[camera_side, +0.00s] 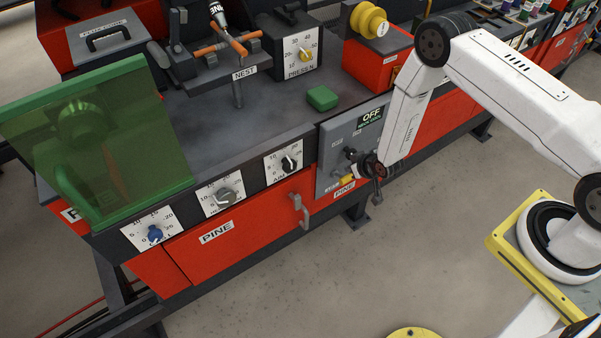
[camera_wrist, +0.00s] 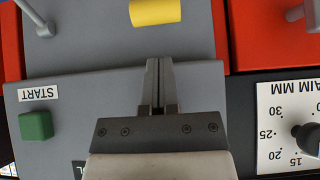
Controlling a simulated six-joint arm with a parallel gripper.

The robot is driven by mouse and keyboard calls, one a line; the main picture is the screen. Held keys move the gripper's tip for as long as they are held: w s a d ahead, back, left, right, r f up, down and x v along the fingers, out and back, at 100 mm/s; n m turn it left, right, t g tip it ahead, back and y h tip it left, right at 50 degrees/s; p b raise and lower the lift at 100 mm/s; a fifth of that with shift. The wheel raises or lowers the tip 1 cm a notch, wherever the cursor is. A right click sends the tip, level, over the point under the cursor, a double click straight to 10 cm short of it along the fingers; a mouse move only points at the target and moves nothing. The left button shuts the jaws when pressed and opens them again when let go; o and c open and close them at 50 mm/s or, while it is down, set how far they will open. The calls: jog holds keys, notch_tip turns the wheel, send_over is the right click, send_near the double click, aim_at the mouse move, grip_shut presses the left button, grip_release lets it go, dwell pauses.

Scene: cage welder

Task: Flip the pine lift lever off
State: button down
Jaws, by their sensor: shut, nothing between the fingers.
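My gripper (camera_side: 350,155) is at the grey control panel (camera_side: 332,150) on the front of the red PINE station, and covers part of it. In the wrist view my gripper (camera_wrist: 159,72) is shut and empty, its fingertips over the grey panel. A yellow cylinder (camera_wrist: 155,12) lies just beyond the tips, apart from them in the picture. It also shows as a small yellow piece (camera_side: 348,179) in the side view. A grey lever with a round end (camera_wrist: 38,20) is at the top left of the wrist view. No readable label identifies the lift lever.
A green button (camera_wrist: 36,125) sits beside a START label (camera_wrist: 38,94). An AIM MM dial (camera_wrist: 305,135) is at right in the wrist view. Dials and a red door handle (camera_side: 300,210) line the front left of the panel. Open floor lies in front.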

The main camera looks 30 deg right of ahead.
jog(key=shift+s+f, duration=0.1)
jog(key=shift+f, duration=1.2)
jog(key=shift+s+f+t, duration=0.5)
jog(key=shift+f+t, duration=0.05)
jog(key=shift+t, duration=0.35)
notch_tip(320, 180, down, 8)
jog(key=s+t, duration=0.1)
jog(key=t, duration=0.6)
jog(key=shift+s+r+t, duration=0.25)
jog(key=shift+s+t, duration=0.05)
jog(key=shift+t, duration=0.1)
dwell(0.4)
jog(key=shift+s+r, duration=0.1)
jog(key=shift+s, duration=0.05)
send_near(348, 178)
jog(key=s+f, duration=0.3)
jog(key=s, duration=0.3)
jog(key=shift+s, duration=0.15)
dwell(0.6)
